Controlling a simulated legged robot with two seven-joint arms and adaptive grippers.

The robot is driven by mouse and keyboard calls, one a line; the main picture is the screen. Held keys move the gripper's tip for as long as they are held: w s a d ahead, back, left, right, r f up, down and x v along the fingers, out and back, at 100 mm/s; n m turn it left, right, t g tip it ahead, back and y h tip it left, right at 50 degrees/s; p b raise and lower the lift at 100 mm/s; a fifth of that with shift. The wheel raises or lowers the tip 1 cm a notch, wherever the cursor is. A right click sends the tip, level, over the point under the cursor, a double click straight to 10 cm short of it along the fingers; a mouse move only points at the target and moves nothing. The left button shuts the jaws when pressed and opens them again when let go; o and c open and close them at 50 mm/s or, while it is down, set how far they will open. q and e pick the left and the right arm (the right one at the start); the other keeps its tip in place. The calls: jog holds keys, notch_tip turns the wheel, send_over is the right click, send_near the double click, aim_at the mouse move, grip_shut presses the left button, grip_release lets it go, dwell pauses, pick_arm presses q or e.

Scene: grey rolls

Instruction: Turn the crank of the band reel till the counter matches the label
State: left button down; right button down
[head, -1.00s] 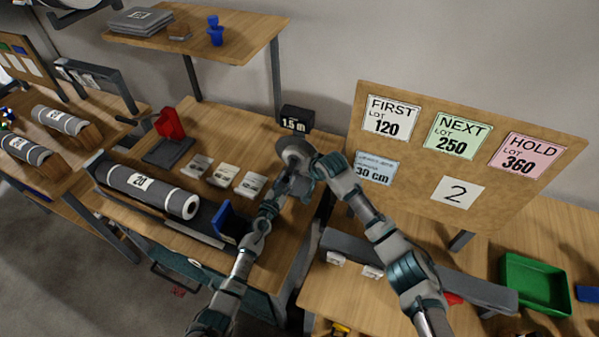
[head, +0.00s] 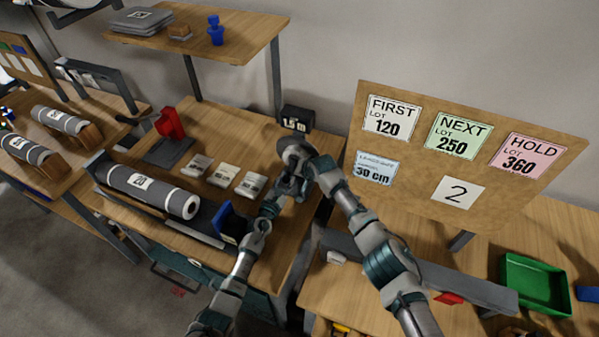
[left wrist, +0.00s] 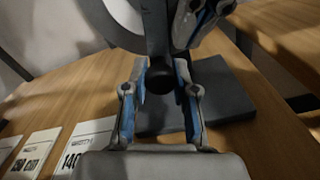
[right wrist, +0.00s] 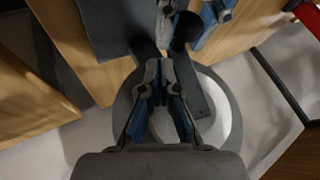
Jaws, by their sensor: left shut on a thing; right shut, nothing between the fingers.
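The band reel (head: 295,148) is a grey disc at the back edge of the middle table. Its crank arm (left wrist: 155,30) ends in a black knob (left wrist: 160,76), also seen in the right wrist view (right wrist: 187,28). My left gripper (head: 290,185) is shut on the knob, with blue-padded fingers (left wrist: 160,68) either side. My right gripper (right wrist: 167,68) is shut and empty, close beside the knob, over the reel's disc and arm. The counter (head: 295,124) is a black box behind the reel; its digits are too blurred to read surely. A pale blue label (head: 374,169) on the board reads 30 cm.
Several white cards (head: 222,175) lie left of the reel, near a grey roll (head: 150,190) and a red stand (head: 169,124). A cork board (head: 405,190) with lot cards stands at right. A green tray (head: 536,285) sits on the right table.

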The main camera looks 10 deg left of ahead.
pick_arm(q)
jog(key=shift+d, duration=0.15)
pick_arm(e)
jog(key=shift+a+y, duration=0.3)
pick_arm(q)
jog(key=shift+d, duration=0.2)
pick_arm(e)
jog(key=shift+a+r+y, duration=0.15)
jog(key=shift+y, duration=0.25)
pick_arm(q)
jog(key=c, duration=1.2)
grip_release()
pick_arm(e)
jog(key=shift+a, duration=0.1)
pick_arm(q)
jog(key=o, duration=0.3)
jog(key=shift+f, duration=0.1)
pick_arm(e)
jog(key=shift+w, duration=0.15)
pick_arm(q)
jog(key=shift+a, duration=0.2)
